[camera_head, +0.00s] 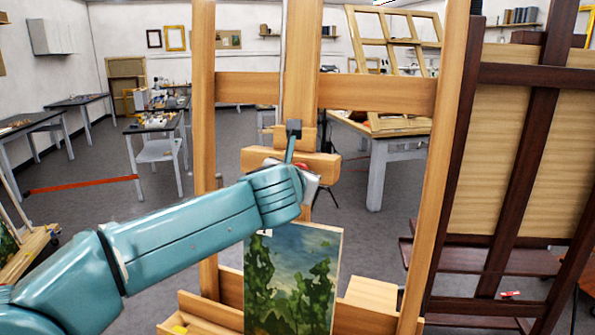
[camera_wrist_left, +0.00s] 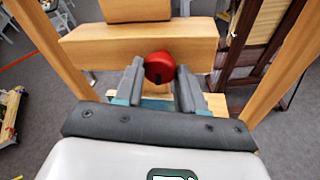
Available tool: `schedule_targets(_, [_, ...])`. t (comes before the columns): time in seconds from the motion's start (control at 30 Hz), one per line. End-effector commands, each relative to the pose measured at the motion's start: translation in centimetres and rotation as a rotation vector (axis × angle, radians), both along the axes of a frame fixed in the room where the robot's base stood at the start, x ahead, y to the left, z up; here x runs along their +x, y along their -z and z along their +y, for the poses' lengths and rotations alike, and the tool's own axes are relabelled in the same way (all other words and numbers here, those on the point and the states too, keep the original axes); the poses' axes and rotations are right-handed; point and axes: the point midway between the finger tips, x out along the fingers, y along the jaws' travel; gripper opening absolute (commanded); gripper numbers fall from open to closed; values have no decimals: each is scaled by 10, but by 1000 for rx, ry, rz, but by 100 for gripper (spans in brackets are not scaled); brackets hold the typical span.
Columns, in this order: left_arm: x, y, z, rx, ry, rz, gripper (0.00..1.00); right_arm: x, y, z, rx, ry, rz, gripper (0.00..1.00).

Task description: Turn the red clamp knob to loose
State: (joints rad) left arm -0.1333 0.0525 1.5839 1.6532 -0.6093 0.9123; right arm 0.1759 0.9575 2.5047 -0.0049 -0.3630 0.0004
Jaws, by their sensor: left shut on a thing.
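The red clamp knob (camera_wrist_left: 160,67) sits on the front of the easel's wooden clamp block (camera_wrist_left: 120,48). In the left wrist view my left gripper (camera_wrist_left: 160,80) has one finger on each side of the knob and is shut on it. In the head view only a bit of the knob's red (camera_head: 302,168) shows past my left wrist, in front of the clamp block (camera_head: 325,165). My left gripper's fingers are mostly hidden there behind the wrist. My right gripper is in neither view.
A green landscape painting (camera_head: 290,285) stands on the light easel (camera_head: 203,110) below the clamp. The easel's two uprights flank my left arm. A dark easel (camera_head: 475,140) stands close on the right. Work tables (camera_head: 390,150) are behind.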

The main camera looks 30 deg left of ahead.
Motion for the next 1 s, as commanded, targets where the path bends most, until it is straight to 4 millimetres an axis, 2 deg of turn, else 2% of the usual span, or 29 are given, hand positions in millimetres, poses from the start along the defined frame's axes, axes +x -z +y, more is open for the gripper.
schedule_targets(0.33, [-1,-3,2,-120,-19,-34,9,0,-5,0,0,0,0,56])
schedule_targets(0.87, [-1,-2,1,-139,-22,-37,9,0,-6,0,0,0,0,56])
schedule_targets(0.9, [-1,-2,1,-139,-22,-37,52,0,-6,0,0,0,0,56])
schedule_targets(0.93, [-1,-2,1,-139,-22,-37,62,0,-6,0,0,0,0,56])
schedule_targets(1.0, [0,-2,1,-138,-22,-36,64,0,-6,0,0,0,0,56])
